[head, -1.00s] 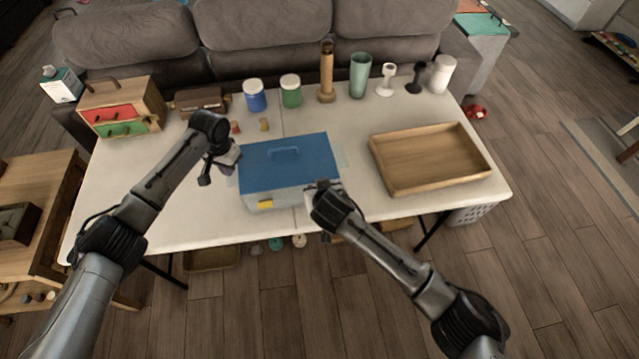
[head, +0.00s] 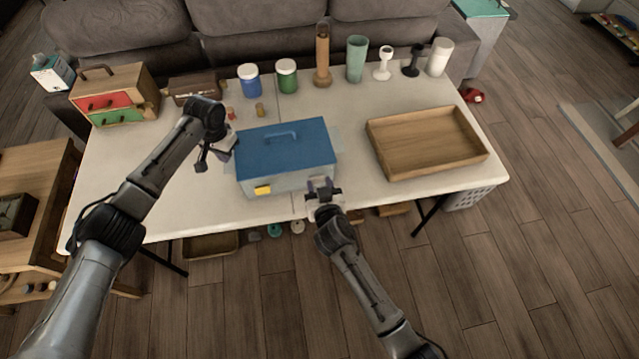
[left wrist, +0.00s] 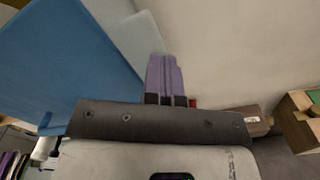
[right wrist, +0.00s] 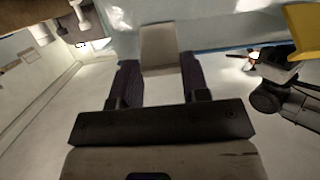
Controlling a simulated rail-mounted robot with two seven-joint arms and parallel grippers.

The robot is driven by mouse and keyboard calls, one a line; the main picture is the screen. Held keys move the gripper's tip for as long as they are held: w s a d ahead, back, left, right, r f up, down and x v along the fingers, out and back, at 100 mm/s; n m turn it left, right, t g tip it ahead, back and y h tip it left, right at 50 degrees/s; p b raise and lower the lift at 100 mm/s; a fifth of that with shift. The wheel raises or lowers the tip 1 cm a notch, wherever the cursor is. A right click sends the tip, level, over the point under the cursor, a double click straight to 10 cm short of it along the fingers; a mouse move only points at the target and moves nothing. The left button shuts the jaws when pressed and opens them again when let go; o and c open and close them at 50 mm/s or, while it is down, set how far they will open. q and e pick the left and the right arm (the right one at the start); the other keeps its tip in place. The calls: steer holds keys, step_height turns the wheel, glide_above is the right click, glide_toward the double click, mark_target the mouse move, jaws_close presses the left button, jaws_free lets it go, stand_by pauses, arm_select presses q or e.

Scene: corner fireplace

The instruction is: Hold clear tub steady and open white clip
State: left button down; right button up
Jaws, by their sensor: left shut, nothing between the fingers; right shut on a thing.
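The clear tub (head: 297,181) stands on the table with its blue lid (head: 287,152) on. A yellow clip (head: 263,190) is on its front left. My right gripper (head: 322,184) is at the tub's front right. In the right wrist view, its dark fingers are shut on the pale white clip (right wrist: 160,48) against the tub's front wall. My left gripper (head: 229,147) is at the tub's left side. In the left wrist view, its purple-grey fingers (left wrist: 165,75) are shut with nothing between them, close beside a clear side piece (left wrist: 140,40). Whether they touch it is unclear.
A wooden tray (head: 428,142) lies to the right. Blue (head: 249,80) and green (head: 287,76) jars, a wooden bottle (head: 323,58) and cups line the back. A drawer box (head: 115,95) stands back left. Bare tabletop lies front left.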

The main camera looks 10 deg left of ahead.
arm_select(q)
steer(key=shift+f, duration=0.15)
arm_select(e)
steer(key=shift+s+a, duration=0.1)
steer(key=o, duration=0.9)
steer(key=shift+o, duration=0.2)
steer(key=v, duration=1.2)
arm_select(q)
steer(key=shift+s+r+p, duration=0.15)
steer(key=shift+r+p, duration=0.45)
steer(key=shift+p, duration=0.1)
step_height(320, 180, up, 5)
steer(key=p, duration=0.5)
steer(key=shift+p, duration=0.35)
arm_select(e)
step_height(320, 180, up, 7)
arm_select(q)
steer(key=shift+r, duration=0.1)
